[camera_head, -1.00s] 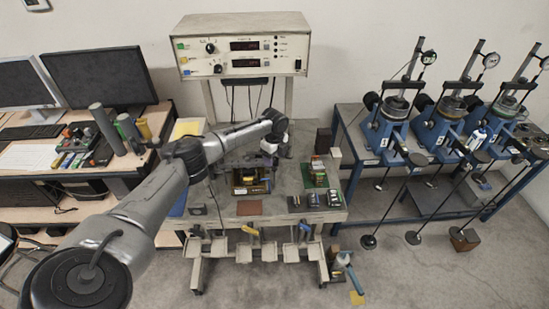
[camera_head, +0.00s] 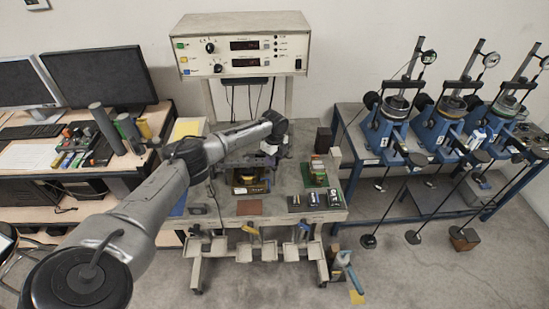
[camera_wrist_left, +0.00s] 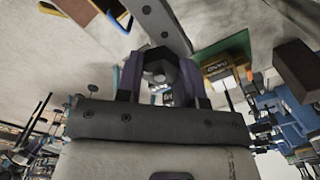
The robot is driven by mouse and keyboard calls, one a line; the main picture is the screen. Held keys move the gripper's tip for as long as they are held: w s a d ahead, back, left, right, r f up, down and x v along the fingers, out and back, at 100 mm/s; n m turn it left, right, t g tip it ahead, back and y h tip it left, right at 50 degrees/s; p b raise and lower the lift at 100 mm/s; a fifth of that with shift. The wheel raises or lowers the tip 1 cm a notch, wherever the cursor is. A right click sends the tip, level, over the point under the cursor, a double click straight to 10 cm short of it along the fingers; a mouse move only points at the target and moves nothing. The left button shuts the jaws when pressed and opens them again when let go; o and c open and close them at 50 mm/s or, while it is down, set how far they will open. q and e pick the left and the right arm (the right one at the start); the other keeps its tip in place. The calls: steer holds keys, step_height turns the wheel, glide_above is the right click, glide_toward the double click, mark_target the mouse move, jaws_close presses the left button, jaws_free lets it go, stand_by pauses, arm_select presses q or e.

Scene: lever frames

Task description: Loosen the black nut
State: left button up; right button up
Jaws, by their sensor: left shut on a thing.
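My left arm reaches over the middle workbench (camera_head: 226,225) in the head view. Its gripper (camera_head: 270,150) is small there, at the back of the bench. In the left wrist view the two fingers (camera_wrist_left: 161,82) are shut on a dark, faceted piece that looks like the black nut (camera_wrist_left: 158,66). A grey metal bar (camera_wrist_left: 160,22) passes just beyond the nut. The nut cannot be made out in the head view, where the gripper and wrist cover that spot. My right gripper is not in view.
A control box (camera_head: 243,45) with displays stands behind the bench. An open box (camera_head: 250,183) and small blocks (camera_head: 315,172) sit on the bench. Blue lever presses (camera_head: 390,130) stand on the right table, and monitors (camera_head: 100,77) on the left desk.

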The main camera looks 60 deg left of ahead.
arm_select(q)
steer(key=shift+r+n+p, duration=0.2)
steer(key=shift+n+p, duration=1.05)
steer(key=shift+n, duration=0.25)
steer(key=n+p, duration=0.3)
steer(key=n, duration=0.2)
steer(key=shift+n, duration=0.3)
steer(key=n+p, duration=0.2)
steer(key=n, duration=0.3)
steer(key=shift+n+p, duration=0.9)
steer(key=shift+n, duration=1.4)
steer(key=o, duration=0.9)
steer(key=shift+f, duration=0.15)
steer(key=shift+o, duration=0.2)
